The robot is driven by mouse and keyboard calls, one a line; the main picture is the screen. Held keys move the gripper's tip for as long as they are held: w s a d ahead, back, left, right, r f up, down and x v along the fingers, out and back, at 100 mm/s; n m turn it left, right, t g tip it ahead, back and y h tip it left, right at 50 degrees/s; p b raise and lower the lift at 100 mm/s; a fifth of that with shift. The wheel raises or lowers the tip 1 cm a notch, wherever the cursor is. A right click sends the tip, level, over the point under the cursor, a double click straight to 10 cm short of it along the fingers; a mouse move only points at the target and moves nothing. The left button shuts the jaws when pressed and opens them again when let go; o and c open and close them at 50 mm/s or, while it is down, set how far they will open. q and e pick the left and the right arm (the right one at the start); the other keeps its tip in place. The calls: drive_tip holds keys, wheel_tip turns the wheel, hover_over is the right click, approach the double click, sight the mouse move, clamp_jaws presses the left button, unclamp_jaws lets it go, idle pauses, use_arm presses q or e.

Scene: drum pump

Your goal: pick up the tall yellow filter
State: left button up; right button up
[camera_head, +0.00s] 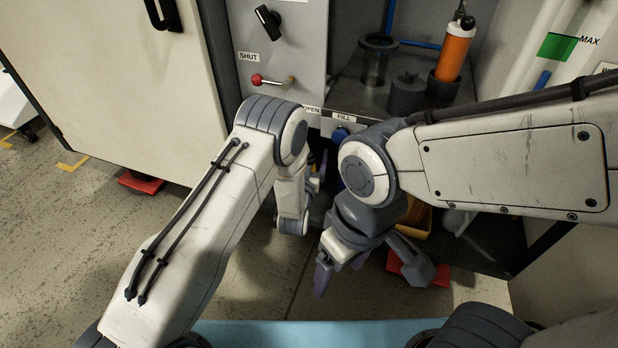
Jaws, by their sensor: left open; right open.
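No clearly yellow tall filter shows. A tall orange cylinder (455,52) with a white band and dark ends stands upright in a dark round holder on the grey shelf at the upper right. I cannot tell whether it is the filter. My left gripper (316,180) is open, below the SHUT/OPEN panel and left of the cylinder; its jaws are mostly hidden behind my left wrist. My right gripper (370,268) is open and points down in front of the cabinet's lower opening, well below the cylinder. Neither gripper touches the cylinder.
A red-knobbed lever (272,81) and a black knob (267,22) are on the panel. A yellow container (416,217) shows partly below. A cream door (110,80) stands left.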

use_arm(q)
clamp_jaws()
drive_tip(key=shift+r, duration=0.15)
